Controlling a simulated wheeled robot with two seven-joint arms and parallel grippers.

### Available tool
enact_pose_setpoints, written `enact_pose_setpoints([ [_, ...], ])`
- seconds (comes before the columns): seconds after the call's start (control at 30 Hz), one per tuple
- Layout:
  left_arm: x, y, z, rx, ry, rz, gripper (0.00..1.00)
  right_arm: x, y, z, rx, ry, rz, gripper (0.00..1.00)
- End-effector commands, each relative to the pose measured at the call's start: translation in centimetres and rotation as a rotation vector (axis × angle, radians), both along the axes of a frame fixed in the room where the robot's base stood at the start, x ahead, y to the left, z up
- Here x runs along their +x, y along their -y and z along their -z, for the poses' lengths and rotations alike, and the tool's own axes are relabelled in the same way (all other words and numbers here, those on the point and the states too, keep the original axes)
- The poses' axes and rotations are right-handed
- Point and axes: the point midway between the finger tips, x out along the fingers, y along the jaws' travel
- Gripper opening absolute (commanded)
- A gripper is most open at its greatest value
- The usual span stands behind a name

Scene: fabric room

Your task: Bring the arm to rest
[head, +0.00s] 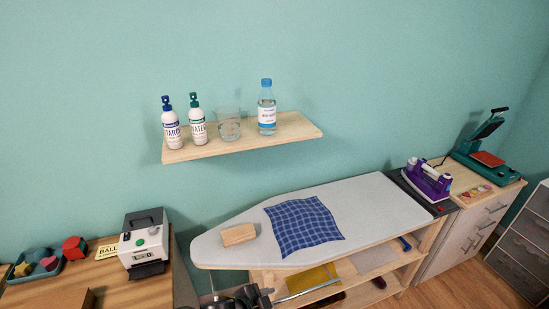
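No gripper fingers can be made out in the head view. A dark mechanical part (240,298) shows at the bottom edge, in front of the ironing board's lower left. It is cut off by the frame, and I cannot tell which arm it belongs to, if any. The ironing board (345,205) has a pale grey top on a wooden stand. A blue checked cloth (303,226) lies flat on it, with a wooden block (238,235) to the left of the cloth. Nothing is seen held.
A wall shelf (240,143) carries two spray bottles, a glass beaker and a clear bottle. A purple iron (428,180) and a green heat press (484,145) stand at the right. A label printer (145,240) stands on the left table. The board's right part is bare.

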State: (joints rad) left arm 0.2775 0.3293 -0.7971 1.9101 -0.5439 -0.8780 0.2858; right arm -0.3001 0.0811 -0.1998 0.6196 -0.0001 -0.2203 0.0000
Motion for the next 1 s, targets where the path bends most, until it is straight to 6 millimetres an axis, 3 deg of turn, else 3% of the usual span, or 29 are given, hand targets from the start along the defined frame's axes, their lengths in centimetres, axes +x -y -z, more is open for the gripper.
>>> enact_pose_setpoints([
  [0.07,-1.9,-2.0,-0.4,-0.042,-0.055,-0.166,0.50,0.0,0.0,0.0,0.000,0.000,0.000,0.36],
  [0.2,-5.3,-8.3,-0.1,-0.047,-0.182,-0.459,0.50,0.0,0.0,0.0,0.000,0.001,0.000,0.36],
  [0.3,-8.1,-12.3,0.4,-0.029,-0.269,-0.614,0.50,0.1,0.0,0.0,0.000,0.001,0.000,0.36],
  [0.5,-13.7,-18.1,1.3,0.019,-0.417,-0.818,0.50,0.0,-0.2,0.0,0.002,0.002,0.001,0.36],
  [0.83,-21.4,-24.1,1.2,0.082,-0.593,-1.034,0.50,0.1,0.0,0.0,0.000,0.001,0.000,0.36],
  [1.0,-20.1,-23.8,6.8,0.092,-0.606,-1.030,0.50,0.0,-0.1,1.4,0.001,0.001,0.000,0.36],
])
